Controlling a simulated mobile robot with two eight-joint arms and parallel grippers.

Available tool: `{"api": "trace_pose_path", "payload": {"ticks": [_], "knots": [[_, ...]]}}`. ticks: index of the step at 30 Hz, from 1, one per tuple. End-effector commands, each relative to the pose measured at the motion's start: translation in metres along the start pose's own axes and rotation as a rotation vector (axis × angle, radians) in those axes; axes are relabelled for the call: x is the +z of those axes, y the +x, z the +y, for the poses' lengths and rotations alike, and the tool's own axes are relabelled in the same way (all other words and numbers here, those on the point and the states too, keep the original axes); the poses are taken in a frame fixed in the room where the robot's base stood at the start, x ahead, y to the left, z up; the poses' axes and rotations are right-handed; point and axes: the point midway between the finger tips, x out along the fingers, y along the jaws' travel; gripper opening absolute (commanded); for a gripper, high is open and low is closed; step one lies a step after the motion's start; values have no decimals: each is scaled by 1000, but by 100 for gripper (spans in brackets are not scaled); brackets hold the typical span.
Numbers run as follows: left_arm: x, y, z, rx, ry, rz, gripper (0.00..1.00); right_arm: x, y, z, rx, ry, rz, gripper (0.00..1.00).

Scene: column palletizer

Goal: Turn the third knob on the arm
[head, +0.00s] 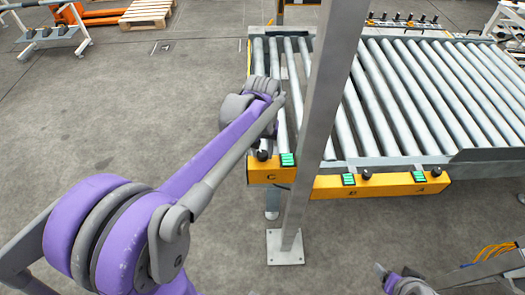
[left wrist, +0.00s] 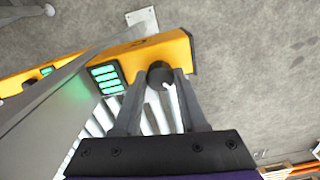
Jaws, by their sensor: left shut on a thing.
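A yellow control bar (head: 272,173) marked C sits at the near end of the left roller section. Its black knob (head: 263,155) stands beside a green-lit panel (head: 288,160). My left gripper (left wrist: 160,84) has its two fingers on either side of this knob (left wrist: 160,73), shut on it, in the left wrist view. In the head view my left arm reaches over the rollers and hides most of that gripper. Two more black knobs, at B (head: 367,175) and A (head: 422,173), are on the yellow bar to the right. Part of my right arm shows at the bottom right; its jaws are unclear.
A grey post (head: 312,120) on a floor plate (head: 285,247) stands just right of the C bar. The roller conveyor (head: 400,95) fills the upper right. A pallet (head: 147,12) and an orange pallet jack (head: 70,12) are at the upper left.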

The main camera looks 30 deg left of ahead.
Motion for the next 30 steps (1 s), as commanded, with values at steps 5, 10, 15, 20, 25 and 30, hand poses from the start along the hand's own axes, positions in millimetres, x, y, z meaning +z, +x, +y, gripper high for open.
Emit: {"api": "trace_pose_path", "payload": {"ticks": [5,10,15,20,25,30], "knots": [[0,0,0,0,-68,0,0,1,1,0,0,0,-1,72],[0,0,0,0,-100,0,0,2,2,0,0,0,-2,72],[0,0,0,0,-108,0,0,2,2,0,0,0,-2,72],[0,0,0,0,-107,0,0,2,2,0,0,0,-2,72],[0,0,0,0,-107,0,54,2,2,0,0,0,-2,72],[0,0,0,0,-106,0,72,2,2,0,0,0,-2,72]]}}
